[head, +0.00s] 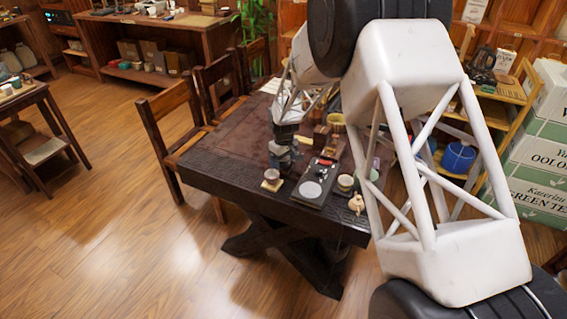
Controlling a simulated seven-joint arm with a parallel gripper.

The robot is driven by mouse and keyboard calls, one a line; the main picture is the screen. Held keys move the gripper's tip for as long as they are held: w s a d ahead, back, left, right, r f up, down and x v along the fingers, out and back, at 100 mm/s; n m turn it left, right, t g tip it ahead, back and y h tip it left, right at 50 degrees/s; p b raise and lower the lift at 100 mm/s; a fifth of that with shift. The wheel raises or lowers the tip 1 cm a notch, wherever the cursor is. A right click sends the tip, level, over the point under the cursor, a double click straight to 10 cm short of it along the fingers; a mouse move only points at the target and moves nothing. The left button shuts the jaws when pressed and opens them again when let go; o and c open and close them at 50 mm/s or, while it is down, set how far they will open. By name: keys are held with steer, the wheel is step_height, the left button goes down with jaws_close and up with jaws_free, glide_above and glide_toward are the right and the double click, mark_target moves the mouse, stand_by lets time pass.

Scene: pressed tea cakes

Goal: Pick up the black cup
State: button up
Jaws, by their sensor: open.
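A dark table (222,178) stands in the middle of the head view. My gripper (281,164) points down just above and slightly behind this cup, open. Its fingers are small in the view, and I cannot tell whether they touch the cup. Nothing is visibly held.
Right of the cup lies a black tray (325,170) with a pale round plate (312,190). Wooden chairs (170,118) line the table's left side. My arm hides the table's right part.

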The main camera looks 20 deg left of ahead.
steer(key=c, duration=1)
steer(key=shift+r, duration=0.2)
steer(key=shift+r, duration=0.55)
step_height(320, 180, up, 2)
steer(key=shift+r, duration=0.1)
steer(key=s+d, duration=0.3)
steer(key=s, duration=0.1)
steer(key=s+d+r, duration=0.1)
steer(key=s+d, duration=0.2)
steer(key=s, duration=0.1)
steer(key=s+d, duration=0.3)
steer(key=s, duration=0.1)
steer(key=shift+s+d+r, duration=0.15)
steer(key=shift+s+d, duration=0.15)
steer(key=shift+s, duration=0.1)
